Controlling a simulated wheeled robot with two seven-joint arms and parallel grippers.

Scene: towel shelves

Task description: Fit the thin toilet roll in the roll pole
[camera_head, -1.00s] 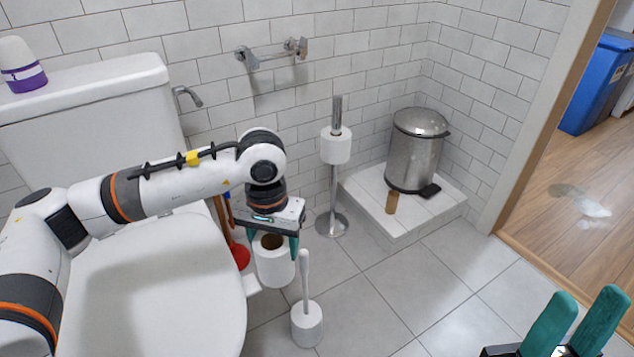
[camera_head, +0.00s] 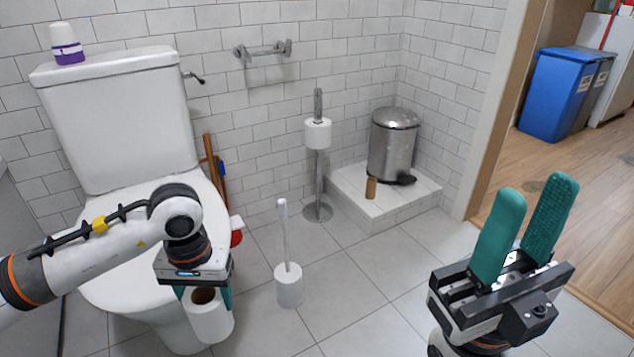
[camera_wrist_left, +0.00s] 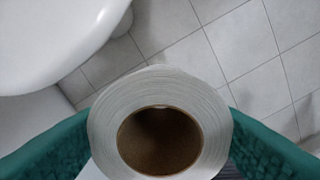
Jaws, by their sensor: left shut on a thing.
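My left gripper (camera_head: 204,298) is shut on a white toilet roll (camera_head: 213,322), with one green finger on each side. The roll hangs in front of the toilet, its brown core hole facing up. In the left wrist view the roll (camera_wrist_left: 105,130) sits between both fingers, its hole seen end-on. The metal roll pole (camera_head: 318,163) stands on the floor near the back wall, with a white roll (camera_head: 317,133) around its upper part and its tip bare above. The held roll is apart from the pole, in front and left. My right gripper (camera_head: 530,215) is open and empty, fingers pointing up.
A toilet brush in its holder (camera_head: 289,289) stands between the held roll and the pole. The toilet (camera_head: 110,130) is at left. A tiled step (camera_head: 380,212) holds a bin (camera_head: 393,145) and a brown tube (camera_head: 371,187). Floor right of the brush is clear.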

